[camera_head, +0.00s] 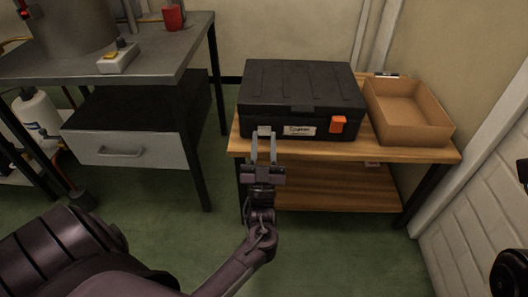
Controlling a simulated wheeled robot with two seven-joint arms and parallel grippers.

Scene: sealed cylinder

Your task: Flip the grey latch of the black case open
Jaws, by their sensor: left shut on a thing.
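The black case (301,92) stands closed on a wooden table (438,154). The grey latch (265,130) is at the left of the case's front face. An orange latch (338,124) is at the right of that face, with a white label (299,131) between them. My left gripper (264,137) is at the case's front, its two fingers pointing up at the grey latch and shut on it. The fingertips partly cover the latch, so its exact position is hard to tell. My right gripper is not in view.
An open cardboard box (411,108) stands right of the case on the table. A grey workbench (150,66) with a drawer (120,150) is at the left. The green floor between them is clear. A white wall is at the right.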

